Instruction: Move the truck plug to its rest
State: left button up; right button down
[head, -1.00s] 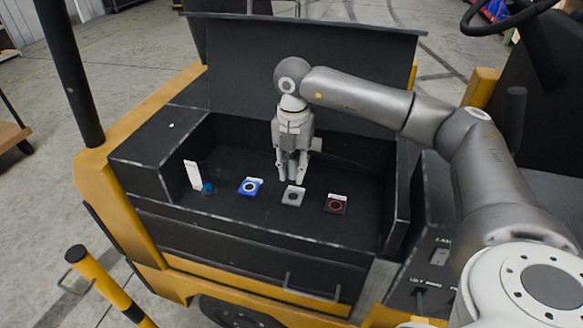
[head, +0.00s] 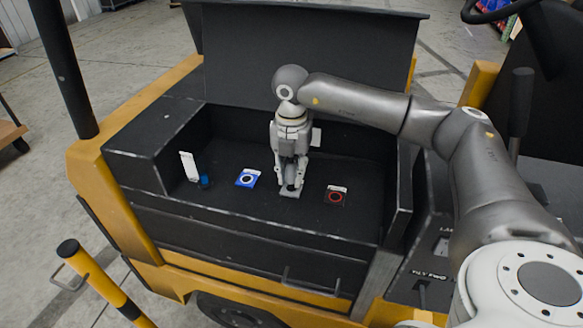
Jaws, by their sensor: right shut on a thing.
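My right gripper (head: 290,183) reaches down into the open dark compartment of the yellow truck. It is shut on a small dark thing, taken as the truck plug, mostly hidden between the fingers. The fingertips are low over a small grey plate (head: 290,194), whose round ring is now covered. I cannot tell whether the plug touches the plate. A blue plate with a ring (head: 246,179) lies to the left, and a dark plate with a red ring (head: 336,196) lies to the right. My left gripper is not in view.
A white upright tag (head: 189,166) and a small blue piece (head: 205,182) stand at the compartment's left end. The raised dark lid (head: 305,65) stands behind my right gripper. Low walls bound the compartment, with bare floor at its right end.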

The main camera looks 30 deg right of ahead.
jog(key=shift+f, duration=0.7)
jog(key=shift+f+b, duration=0.6)
jog(key=shift+b, duration=0.2)
dwell(1.5)
jog(key=c, duration=1.2)
grip_release()
jog(key=shift+o, duration=0.2)
jog(key=shift+r, duration=0.15)
notch_tip(320, 180, up, 12)
jog(key=shift+f, duration=0.15)
